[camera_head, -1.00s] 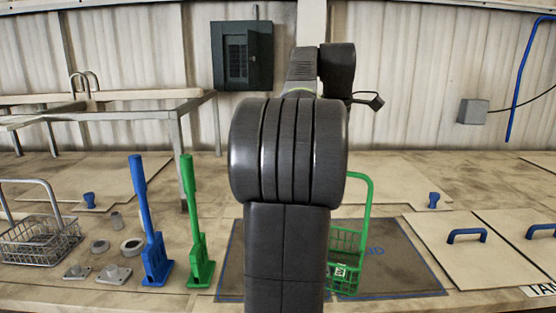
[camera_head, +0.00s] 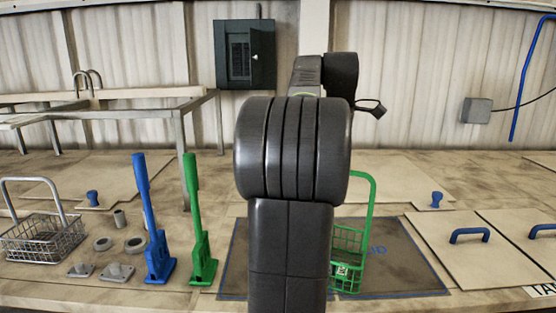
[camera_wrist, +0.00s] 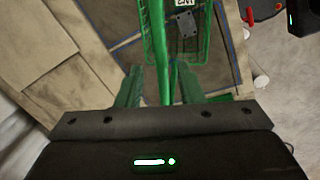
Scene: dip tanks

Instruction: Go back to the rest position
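A green wire basket (camera_head: 347,265) with a tall handle stands on the dark mat (camera_head: 405,270), partly hidden behind my arm. A small pale tag shows on its side. In the wrist view the green basket (camera_wrist: 209,50) is at the top, its handle running down between the fingers. My gripper (camera_wrist: 157,85) is open, one finger on each side of the handle, with gaps visible beside it. In the head view my gripper cannot be made out; my dark arm covers the middle.
A blue stand (camera_head: 158,250) and a green stand (camera_head: 202,255) are left of my arm. A grey wire basket (camera_head: 45,235) and several small grey parts are farther left. Lids with blue handles (camera_head: 470,235) lie at right. An electrical box (camera_head: 232,65) hangs on the wall.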

